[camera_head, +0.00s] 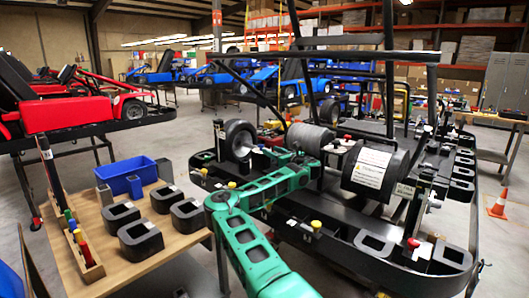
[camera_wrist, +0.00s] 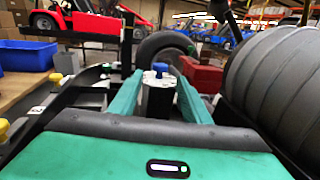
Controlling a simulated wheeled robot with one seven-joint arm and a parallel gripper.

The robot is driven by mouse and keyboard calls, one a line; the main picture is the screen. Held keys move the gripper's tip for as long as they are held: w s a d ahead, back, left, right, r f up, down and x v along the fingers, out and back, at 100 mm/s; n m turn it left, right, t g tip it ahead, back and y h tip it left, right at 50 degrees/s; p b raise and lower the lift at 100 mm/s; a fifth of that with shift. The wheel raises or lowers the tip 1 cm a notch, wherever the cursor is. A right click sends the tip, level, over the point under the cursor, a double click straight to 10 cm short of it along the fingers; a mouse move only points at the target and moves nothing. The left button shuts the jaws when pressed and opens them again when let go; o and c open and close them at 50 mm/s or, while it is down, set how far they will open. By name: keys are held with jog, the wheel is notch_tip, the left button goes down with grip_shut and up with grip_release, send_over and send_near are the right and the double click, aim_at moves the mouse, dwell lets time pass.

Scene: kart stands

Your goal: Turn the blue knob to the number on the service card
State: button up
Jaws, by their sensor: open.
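The blue knob (camera_wrist: 160,68) sits on a pale round top on a dark upright post (camera_wrist: 158,100) in the wrist view. My gripper (camera_wrist: 159,80) is open, with one green finger on each side of the post. I cannot tell whether the fingers touch it. In the head view my green gripper (camera_head: 277,157) reaches over the kart frame near a small wheel; the knob is not clear there. A white card (camera_head: 371,167) with print too small to read is on a black cylinder; I cannot tell whether it is the service card. The knob's numbers are unreadable.
A ribbed grey cylinder (camera_wrist: 280,85) is close on the right in the wrist view, and a tire (camera_wrist: 166,47) is behind the knob. Yellow knobs (camera_wrist: 55,77) are at left. A wooden table (camera_head: 188,238) holds a blue bin (camera_head: 127,172) and several black blocks.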

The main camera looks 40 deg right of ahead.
jog(key=shift+s+a, duration=0.2)
jog(key=shift+s, duration=1.2)
jog(key=shift+r, duration=0.1)
